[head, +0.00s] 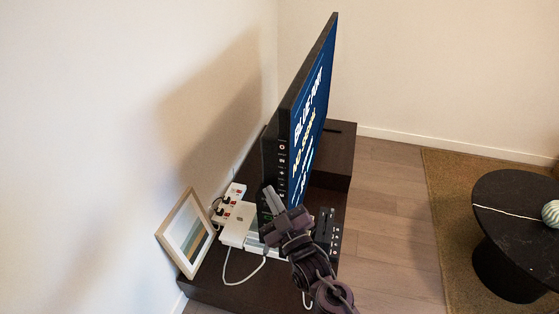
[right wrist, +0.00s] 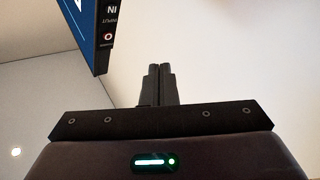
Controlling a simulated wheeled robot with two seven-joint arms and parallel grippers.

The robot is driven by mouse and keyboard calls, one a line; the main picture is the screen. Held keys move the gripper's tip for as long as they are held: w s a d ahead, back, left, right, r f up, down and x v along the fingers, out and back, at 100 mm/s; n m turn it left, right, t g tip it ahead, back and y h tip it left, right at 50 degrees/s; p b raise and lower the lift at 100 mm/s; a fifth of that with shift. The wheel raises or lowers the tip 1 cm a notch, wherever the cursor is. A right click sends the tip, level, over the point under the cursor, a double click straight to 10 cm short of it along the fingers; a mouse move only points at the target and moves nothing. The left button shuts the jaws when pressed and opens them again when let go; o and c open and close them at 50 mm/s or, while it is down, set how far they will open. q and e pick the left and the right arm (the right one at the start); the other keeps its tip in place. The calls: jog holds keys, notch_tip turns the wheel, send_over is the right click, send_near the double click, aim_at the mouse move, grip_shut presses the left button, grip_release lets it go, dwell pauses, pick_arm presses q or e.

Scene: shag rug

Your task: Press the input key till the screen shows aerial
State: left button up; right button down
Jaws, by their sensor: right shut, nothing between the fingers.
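The television (head: 311,110) stands on a dark low cabinet, seen at a steep angle in the head view. Its blue screen shows large white text that looks like "BLUERAY", with a yellow line beneath. A column of small keys (head: 282,168) runs down its black side edge; the top one has a red ring. In the right wrist view, a red-ringed key (right wrist: 108,37) with small lettering sits on the panel's edge. My right gripper (head: 268,188) is shut and empty near the lower end of the key column. Its fingertips (right wrist: 161,68) appear apart from the panel. My left gripper is out of view.
A white power strip (head: 231,200), a white box (head: 236,228) with a cable, and a framed picture (head: 187,232) crowd the cabinet (head: 215,291) left of my right arm. A dark remote-like device (head: 326,232) lies to its right. A round black table (head: 510,220) stands far right.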

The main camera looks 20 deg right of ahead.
aim_at(282, 160)
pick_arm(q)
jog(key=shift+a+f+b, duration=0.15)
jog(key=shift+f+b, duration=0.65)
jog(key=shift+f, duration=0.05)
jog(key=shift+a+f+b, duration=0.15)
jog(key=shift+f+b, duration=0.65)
pick_arm(e)
jog(key=shift+w+d, duration=0.8)
jog(key=shift+w, duration=0.4)
jog(key=shift+w+d, duration=0.8)
jog(key=shift+w, duration=0.45)
jog(key=shift+w+d, duration=0.8)
jog(key=shift+w, duration=0.4)
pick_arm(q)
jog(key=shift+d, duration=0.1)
pick_arm(e)
jog(key=shift+w, duration=0.1)
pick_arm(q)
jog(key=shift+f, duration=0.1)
pick_arm(e)
jog(key=shift+w+d, duration=0.25)
